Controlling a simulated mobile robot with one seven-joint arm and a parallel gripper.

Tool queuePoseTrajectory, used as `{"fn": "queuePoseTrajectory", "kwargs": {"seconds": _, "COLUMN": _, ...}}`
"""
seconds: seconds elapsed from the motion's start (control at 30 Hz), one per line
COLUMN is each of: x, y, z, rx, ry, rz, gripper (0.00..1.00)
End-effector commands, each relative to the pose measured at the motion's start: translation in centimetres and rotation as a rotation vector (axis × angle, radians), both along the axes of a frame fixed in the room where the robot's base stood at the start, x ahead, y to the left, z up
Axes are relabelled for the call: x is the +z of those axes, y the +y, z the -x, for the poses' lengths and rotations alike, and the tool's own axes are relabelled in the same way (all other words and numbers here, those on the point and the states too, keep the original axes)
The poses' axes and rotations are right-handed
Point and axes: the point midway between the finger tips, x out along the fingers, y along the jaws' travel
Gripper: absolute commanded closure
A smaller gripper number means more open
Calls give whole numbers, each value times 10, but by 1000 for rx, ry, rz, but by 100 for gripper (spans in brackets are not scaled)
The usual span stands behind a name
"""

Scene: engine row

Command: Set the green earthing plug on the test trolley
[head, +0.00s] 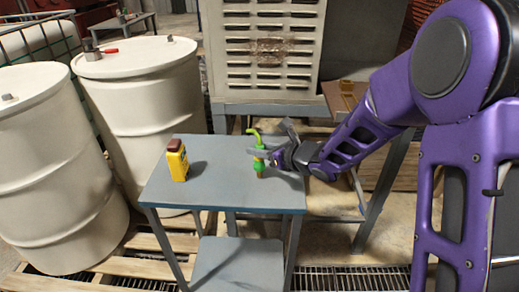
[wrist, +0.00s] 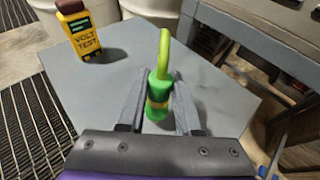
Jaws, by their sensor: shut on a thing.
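The green earthing plug (head: 259,166) has a curved yellow-green lead at its top and a yellow band round its body. It stands roughly upright between the two fingers of my gripper (head: 258,152), which is shut on it. In the wrist view the plug (wrist: 158,92) shows between the grey fingers. The test trolley (head: 217,190) has a flat grey top and a lower shelf. The plug is over the right part of this top; I cannot tell whether its lower end touches the surface.
A yellow volt tester (head: 178,162) with a dark red top stands on the trolley's left part. Large cream drums (head: 145,90) stand on pallets to the left. A louvred cabinet (head: 270,45) is behind. The trolley top's middle and front are clear.

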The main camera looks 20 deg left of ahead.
Motion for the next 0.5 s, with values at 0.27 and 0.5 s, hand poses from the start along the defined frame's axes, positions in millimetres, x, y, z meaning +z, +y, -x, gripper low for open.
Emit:
{"fn": "queuePoseTrajectory", "kwargs": {"seconds": 0.27, "x": -2, "y": 0, "z": 0, "rx": 0, "ry": 0, "rz": 0, "gripper": 38}}
{"fn": "queuePoseTrajectory", "kwargs": {"seconds": 0.5, "x": -2, "y": 0, "z": 0, "rx": 0, "ry": 0, "rz": 0, "gripper": 37}}
